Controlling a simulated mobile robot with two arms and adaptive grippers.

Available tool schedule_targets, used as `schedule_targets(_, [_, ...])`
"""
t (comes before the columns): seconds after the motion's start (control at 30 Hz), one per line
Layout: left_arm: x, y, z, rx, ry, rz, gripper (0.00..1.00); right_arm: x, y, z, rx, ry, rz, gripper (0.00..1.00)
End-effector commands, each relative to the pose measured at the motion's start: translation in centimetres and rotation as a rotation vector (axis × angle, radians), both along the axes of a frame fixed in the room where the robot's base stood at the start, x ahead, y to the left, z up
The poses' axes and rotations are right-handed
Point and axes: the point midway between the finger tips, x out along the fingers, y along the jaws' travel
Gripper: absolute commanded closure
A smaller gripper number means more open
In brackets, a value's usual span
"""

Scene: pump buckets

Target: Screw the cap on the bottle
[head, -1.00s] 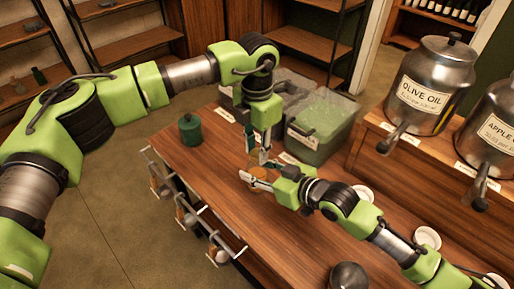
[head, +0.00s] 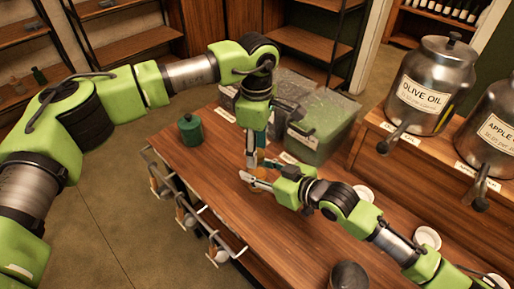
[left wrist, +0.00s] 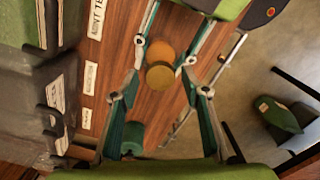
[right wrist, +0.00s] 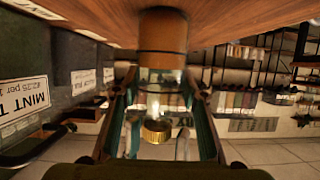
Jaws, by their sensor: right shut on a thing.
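The bottle stands upright on the counter, amber (head: 257,188) low down and mostly hidden by my grippers in the head view. In the right wrist view, upside down, its amber lower part (right wrist: 163,35) and clear glass show. The gold cap (right wrist: 157,131) is at the neck end; how tightly it sits is unclear. My right gripper (head: 258,180) is shut on the bottle from the side. My left gripper (head: 256,159) points down from above. In the left wrist view its fingers are apart on both sides of the gold cap (left wrist: 160,76), with gaps between.
A dark green jar (head: 190,130) stands at the counter's left edge. Grey and green bins (head: 322,130) stand behind the grippers. Large metal dispensers (head: 430,85) are on the raised shelf at right. Small white dishes and a dark round object (head: 349,276) lie nearer.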

Motion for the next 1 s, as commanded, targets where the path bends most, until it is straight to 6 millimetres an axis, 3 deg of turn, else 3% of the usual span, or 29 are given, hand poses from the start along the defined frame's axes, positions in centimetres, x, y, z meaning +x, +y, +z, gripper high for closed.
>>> schedule_targets(0.23, [0.0, -0.1, 0.8, -0.001, -0.002, 0.000, 0.58, 0.0, 0.0, 0.0, 0.000, 0.000, 0.000, 1.00])
schedule_targets(0.53, [0.0, -0.1, 4.3, 0.000, -0.001, 0.000, 0.58, 0.0, 0.0, 0.0, 0.001, 0.001, 0.000, 1.00])
schedule_targets(0.87, [-0.1, 0.0, 4.5, -0.001, 0.001, 0.007, 0.60, 0.0, 0.0, 0.0, 0.000, 0.000, 0.000, 1.00])
schedule_targets(1.0, [0.0, -0.1, 4.8, 0.000, 0.001, 0.092, 0.60, 0.0, 0.0, 0.0, 0.000, 0.000, 0.000, 1.00])
